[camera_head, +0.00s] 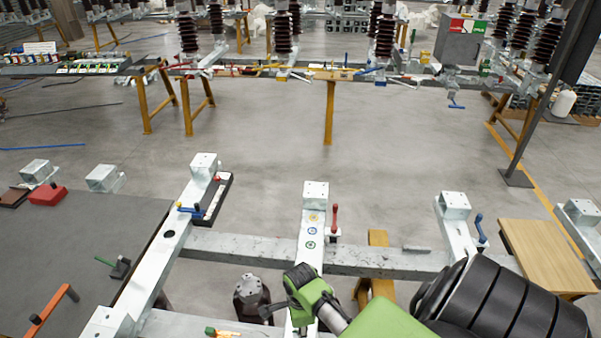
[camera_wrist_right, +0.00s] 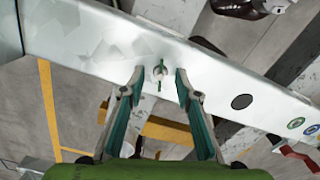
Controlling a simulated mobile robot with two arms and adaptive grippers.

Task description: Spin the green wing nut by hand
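The green wing nut (camera_wrist_right: 160,71) sits on a stud in the side of a galvanized steel beam (camera_wrist_right: 90,40) in the right wrist view. It looks thin, with its wings roughly along the finger direction. My right gripper (camera_wrist_right: 158,80) is open, with one finger on each side of the nut and a visible gap to both. In the head view my right gripper (camera_head: 282,294) is at the near part of the middle beam (camera_head: 314,191). It hides the nut there. My left gripper is not in view.
A red-handled crank (camera_head: 335,218) and coloured ring marks stand farther along the beam. A blue-handled crank (camera_head: 480,228) is on the beam to the right. A dark cylindrical part (camera_head: 252,298) is left of my gripper. A wooden board (camera_head: 549,255) lies at right.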

